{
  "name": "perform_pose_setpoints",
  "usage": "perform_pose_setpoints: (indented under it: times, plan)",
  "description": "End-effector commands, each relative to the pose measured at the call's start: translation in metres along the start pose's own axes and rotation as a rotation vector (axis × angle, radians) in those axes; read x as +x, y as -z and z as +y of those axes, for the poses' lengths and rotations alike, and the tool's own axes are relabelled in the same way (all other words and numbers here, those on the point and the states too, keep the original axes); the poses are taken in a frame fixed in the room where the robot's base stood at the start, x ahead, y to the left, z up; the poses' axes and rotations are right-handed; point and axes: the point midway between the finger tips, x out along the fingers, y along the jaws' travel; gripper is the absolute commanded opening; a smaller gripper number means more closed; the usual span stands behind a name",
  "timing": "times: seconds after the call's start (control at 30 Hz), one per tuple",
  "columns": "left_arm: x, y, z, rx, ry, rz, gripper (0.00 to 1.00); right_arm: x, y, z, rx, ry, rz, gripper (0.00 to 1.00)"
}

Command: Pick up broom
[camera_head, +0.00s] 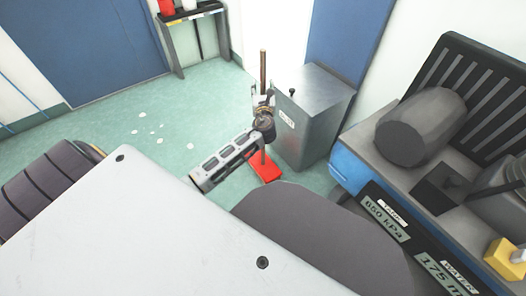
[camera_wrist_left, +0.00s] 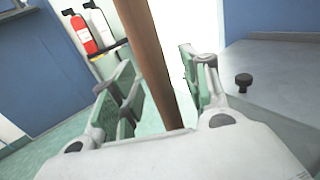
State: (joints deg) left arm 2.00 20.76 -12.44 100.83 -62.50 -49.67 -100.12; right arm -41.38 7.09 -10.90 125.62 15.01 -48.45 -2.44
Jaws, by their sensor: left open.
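The broom stands upright beside a grey metal bin, its brown handle (camera_head: 263,68) rising above my gripper and its red head (camera_head: 266,167) on the floor. My left gripper (camera_head: 262,98) is at the upper part of the handle. In the left wrist view the handle (camera_wrist_left: 150,55) runs between the spread green-padded fingers of the left gripper (camera_wrist_left: 160,88). The jaws are open, and I see a gap between the handle and the right-hand finger. Part of the handle is hidden behind the gripper and wrist. My right gripper is not in view.
The grey bin (camera_head: 316,110) stands close to the right of the broom. A blue workbench (camera_head: 352,168) with machinery is at the right. Pale scraps (camera_head: 160,140) lie on the green floor at left. A shelf (camera_head: 193,14) with a red extinguisher (camera_wrist_left: 80,33) is behind.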

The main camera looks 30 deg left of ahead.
Motion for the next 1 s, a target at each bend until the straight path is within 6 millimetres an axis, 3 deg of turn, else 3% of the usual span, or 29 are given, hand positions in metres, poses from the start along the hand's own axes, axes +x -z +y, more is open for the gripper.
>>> perform_pose_setpoints:
  times: [0.2, 0.57, 1.0]
  plan:
    - [-0.0002, 0.0002, 0.0001, 0.000, 0.000, 0.000, 0.45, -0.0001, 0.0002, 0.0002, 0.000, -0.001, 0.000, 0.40]
    - [-0.0003, 0.0003, 0.0001, 0.001, 0.000, 0.000, 0.00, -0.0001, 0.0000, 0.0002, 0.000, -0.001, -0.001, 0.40]
    - [0.0003, -0.0054, 0.0000, -0.001, 0.000, -0.005, 0.00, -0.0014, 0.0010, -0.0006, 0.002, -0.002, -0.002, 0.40]
